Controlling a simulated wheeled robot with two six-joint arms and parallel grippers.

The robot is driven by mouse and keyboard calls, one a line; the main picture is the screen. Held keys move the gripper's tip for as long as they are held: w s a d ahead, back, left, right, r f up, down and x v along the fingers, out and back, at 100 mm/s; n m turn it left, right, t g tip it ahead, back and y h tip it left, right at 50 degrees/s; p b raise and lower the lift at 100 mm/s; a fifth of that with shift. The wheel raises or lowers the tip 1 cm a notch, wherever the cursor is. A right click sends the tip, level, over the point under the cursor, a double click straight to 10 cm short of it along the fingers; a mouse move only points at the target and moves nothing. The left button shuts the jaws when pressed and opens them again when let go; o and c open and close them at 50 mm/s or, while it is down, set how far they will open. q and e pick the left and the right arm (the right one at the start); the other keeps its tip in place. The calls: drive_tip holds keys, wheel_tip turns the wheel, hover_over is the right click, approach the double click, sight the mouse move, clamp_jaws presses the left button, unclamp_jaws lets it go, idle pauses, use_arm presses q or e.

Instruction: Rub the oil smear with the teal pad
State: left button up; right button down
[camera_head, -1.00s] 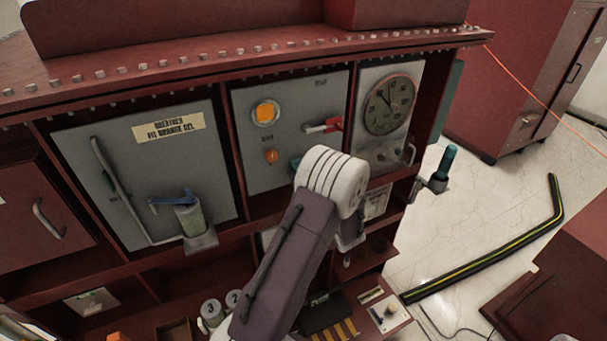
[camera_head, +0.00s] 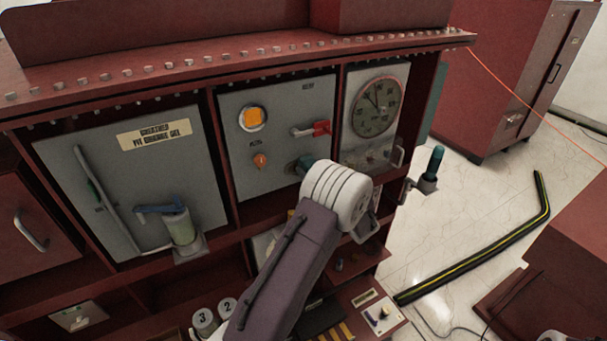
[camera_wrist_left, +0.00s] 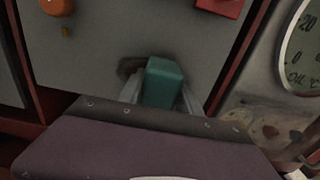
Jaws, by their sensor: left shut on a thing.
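My left gripper (camera_wrist_left: 160,98) is shut on the teal pad (camera_wrist_left: 163,82), whose block shape shows between the fingers in the left wrist view. The pad is in front of the grey middle panel. A dark oil smear (camera_wrist_left: 130,67) shows on that panel just left of the pad, partly covered by it. I cannot tell whether the pad touches the panel. In the head view the pad (camera_head: 306,163) shows only as a small teal bit beside the dark smear (camera_head: 291,168). My white wrist hides the gripper fingers there. My right gripper is not in view.
The middle panel carries an orange lamp (camera_head: 253,118), an orange knob (camera_head: 260,160) and a red-handled lever (camera_head: 321,127). A round gauge (camera_head: 377,106) is to the right, with brown spots (camera_wrist_left: 270,131) below it. Red cabinet dividers and a lower shelf edge border the panel.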

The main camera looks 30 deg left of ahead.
use_arm(q)
drive_tip(key=shift+w+d, duration=1.15)
drive_tip(key=shift+w, duration=1.05)
drive_tip(key=shift+s+a+b, duration=0.25)
drive_tip(key=shift+s+a, duration=0.05)
drive_tip(key=shift+s, duration=0.3)
drive_tip(key=shift+s+a+b, duration=0.3)
drive_tip(key=shift+s+a, duration=0.05)
drive_tip(key=shift+s, duration=0.3)
drive_tip(key=shift+s+a+b, duration=0.25)
drive_tip(key=shift+s+a, duration=0.05)
drive_tip(key=shift+s, duration=0.3)
drive_tip(key=shift+s+a+b, duration=0.25)
drive_tip(key=shift+s+a, duration=0.15)
drive_tip(key=shift+s, duration=0.25)
drive_tip(key=shift+s+a+b, duration=0.2)
drive_tip(key=shift+s+a, duration=0.15)
drive_tip(key=shift+s, duration=0.3)
drive_tip(key=shift+s+a, duration=0.25)
drive_tip(key=shift+s, duration=0.3)
drive_tip(key=shift+s+a+b, duration=0.3)
drive_tip(key=shift+s+a, duration=0.1)
drive_tip(key=shift+s, duration=0.35)
drive_tip(key=shift+s+a+b, duration=0.3)
drive_tip(key=shift+s+a, duration=0.1)
drive_tip(key=shift+s, duration=0.35)
drive_tip(key=shift+d, duration=0.15)
